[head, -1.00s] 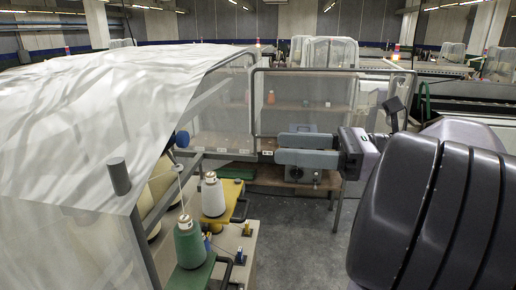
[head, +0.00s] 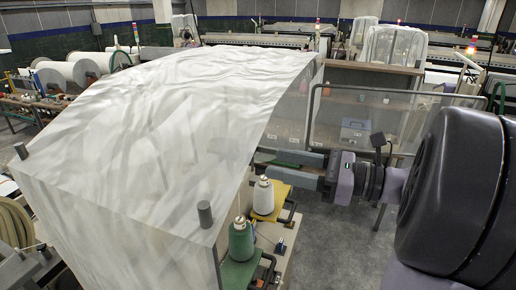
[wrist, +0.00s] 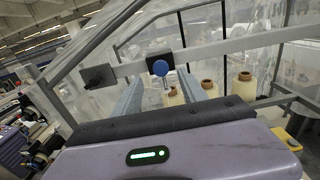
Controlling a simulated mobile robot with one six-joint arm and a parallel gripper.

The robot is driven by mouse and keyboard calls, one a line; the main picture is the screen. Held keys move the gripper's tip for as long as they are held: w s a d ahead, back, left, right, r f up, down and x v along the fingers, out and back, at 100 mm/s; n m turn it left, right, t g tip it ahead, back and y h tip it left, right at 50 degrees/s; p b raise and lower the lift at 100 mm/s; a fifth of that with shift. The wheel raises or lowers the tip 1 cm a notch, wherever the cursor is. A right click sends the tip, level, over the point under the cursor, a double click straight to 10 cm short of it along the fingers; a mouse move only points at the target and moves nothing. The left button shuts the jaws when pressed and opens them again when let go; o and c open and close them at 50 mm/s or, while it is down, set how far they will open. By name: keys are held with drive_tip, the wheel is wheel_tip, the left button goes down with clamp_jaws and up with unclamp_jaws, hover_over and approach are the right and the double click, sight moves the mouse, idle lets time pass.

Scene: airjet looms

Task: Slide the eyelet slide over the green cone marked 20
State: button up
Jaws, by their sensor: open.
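The green cone (head: 241,240) stands upright on a green base in the head view, just right of the draped cover. Its number cannot be read. My gripper (head: 258,160) points left at the cover's edge, above and beyond the cones. In the wrist view my gripper (wrist: 160,92) is open and empty, with its two grey fingers apart. A blue knob (wrist: 160,68) on a dark block, likely the eyelet slide, sits on the grey rail (wrist: 220,48), ahead and seen between the fingers. The cover hides this part in the head view.
A white cone (head: 263,196) stands on a yellow base behind the green one. Cream cones with brown tops (wrist: 245,88) stand beyond the rail. Another dark block (wrist: 98,77) is at the rail's left. The translucent cover (head: 130,130) fills the left. Grey floor (head: 335,235) is open at right.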

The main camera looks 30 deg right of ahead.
sight(250, 157)
drive_tip(key=p+x, duration=0.1)
drive_tip(key=x, duration=0.5)
clamp_jaws()
idle(1.2)
